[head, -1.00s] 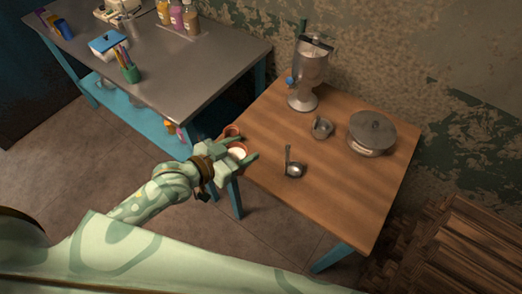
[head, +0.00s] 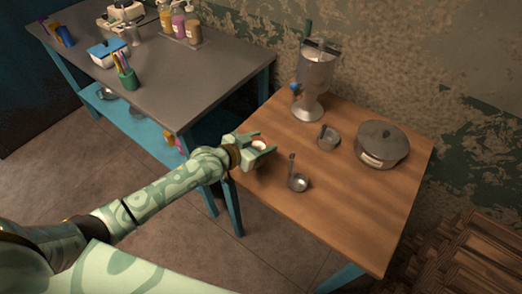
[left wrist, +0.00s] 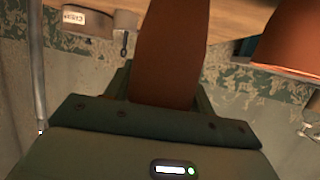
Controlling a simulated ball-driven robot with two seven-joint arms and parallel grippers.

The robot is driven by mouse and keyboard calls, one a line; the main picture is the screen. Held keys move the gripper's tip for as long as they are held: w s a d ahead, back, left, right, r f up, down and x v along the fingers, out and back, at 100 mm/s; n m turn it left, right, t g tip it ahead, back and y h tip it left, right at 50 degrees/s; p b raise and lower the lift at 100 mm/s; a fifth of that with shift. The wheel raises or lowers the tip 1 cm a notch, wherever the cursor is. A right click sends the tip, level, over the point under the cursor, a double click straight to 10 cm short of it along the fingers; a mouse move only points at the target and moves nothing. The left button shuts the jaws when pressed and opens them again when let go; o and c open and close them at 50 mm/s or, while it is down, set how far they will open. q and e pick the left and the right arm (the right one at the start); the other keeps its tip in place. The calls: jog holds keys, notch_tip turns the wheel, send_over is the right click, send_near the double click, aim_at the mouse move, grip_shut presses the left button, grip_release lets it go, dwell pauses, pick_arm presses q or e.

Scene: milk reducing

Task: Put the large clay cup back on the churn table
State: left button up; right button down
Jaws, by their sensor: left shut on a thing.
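My left gripper (head: 261,147) is shut on a clay cup with a pale inside (head: 259,144), at the left edge of the wooden churn table (head: 340,205). The fingers hide much of the cup in the head view. I cannot tell whether the held cup touches the table. My right gripper is in neither view.
The churn table holds a metal churn (head: 314,80), a small metal pot (head: 328,137), a ladle (head: 298,181) and a lidded pot (head: 381,144). A grey workbench (head: 190,75) stands to the left. The table's front right is clear.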

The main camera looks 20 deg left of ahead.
pick_arm(q)
notch_tip(320, 180, down, 3)
jog(key=shift+r+b, duration=0.1)
jog(key=shift+b, duration=0.25)
jog(key=shift+r, duration=0.15)
jog(key=o, duration=0.7)
jog(key=shift+s+f, duration=0.1)
jog(key=shift+f, duration=0.1)
jog(key=shift+c, duration=0.2)
jog(key=o, duration=0.4)
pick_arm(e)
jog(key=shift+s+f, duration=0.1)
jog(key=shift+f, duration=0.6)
pick_arm(q)
jog(key=shift+r, duration=0.3)
jog(key=p+v, duration=0.3)
jog(key=v, duration=0.9)
jog(key=shift+f+p, duration=0.1)
jog(key=shift+p, duration=0.3)
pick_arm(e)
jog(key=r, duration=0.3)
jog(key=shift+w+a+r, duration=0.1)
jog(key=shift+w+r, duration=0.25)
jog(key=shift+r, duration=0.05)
